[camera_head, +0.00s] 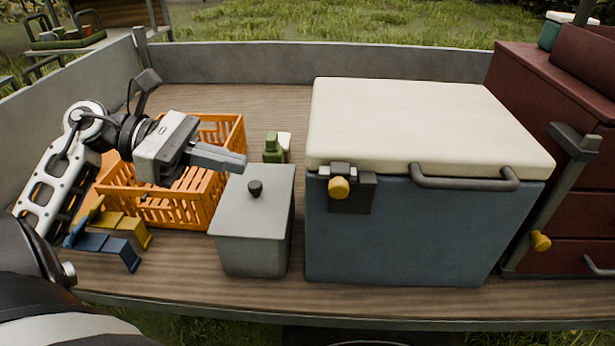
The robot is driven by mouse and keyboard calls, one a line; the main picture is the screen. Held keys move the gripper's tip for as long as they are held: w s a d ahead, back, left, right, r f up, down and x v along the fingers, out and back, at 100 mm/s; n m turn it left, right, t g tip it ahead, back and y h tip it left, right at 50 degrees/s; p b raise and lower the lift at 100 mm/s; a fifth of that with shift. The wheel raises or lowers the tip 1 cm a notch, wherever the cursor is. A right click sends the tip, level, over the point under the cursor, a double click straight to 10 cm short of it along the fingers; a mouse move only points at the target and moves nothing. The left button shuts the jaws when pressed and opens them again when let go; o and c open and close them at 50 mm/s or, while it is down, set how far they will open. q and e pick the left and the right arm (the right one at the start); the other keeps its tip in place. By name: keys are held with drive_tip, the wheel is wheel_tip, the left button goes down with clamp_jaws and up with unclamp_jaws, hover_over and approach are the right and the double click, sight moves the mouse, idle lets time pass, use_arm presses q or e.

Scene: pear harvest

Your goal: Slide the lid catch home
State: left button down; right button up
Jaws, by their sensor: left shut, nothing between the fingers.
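A large blue-grey cool box (400,235) with a thick cream lid (425,120) stands on the wooden cart bed. The lid lies down on the box. The catch is a dark plate with a yellow knob (339,188) on the box's front, near its left end. My left gripper (243,163) is shut and empty. It shows above the orange crate and the grey box, to the left of the catch and apart from it. My right gripper is not in view.
A grey lidded box (253,225) with a dark knob stands left of the cool box. An orange crate (175,210) is behind it. Yellow and blue pieces (108,243) lie at front left. A red drawer cabinet (550,150) stands at right.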

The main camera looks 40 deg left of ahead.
sight(330, 185)
use_arm(q)
drive_tip(key=p+x, duration=0.2)
drive_tip(key=x, duration=0.9)
drive_tip(key=shift+r, duration=0.1)
drive_tip(key=shift+w+d+f, duration=0.15)
drive_tip(key=shift+d+f, duration=0.05)
drive_tip(key=shift+d, duration=0.1)
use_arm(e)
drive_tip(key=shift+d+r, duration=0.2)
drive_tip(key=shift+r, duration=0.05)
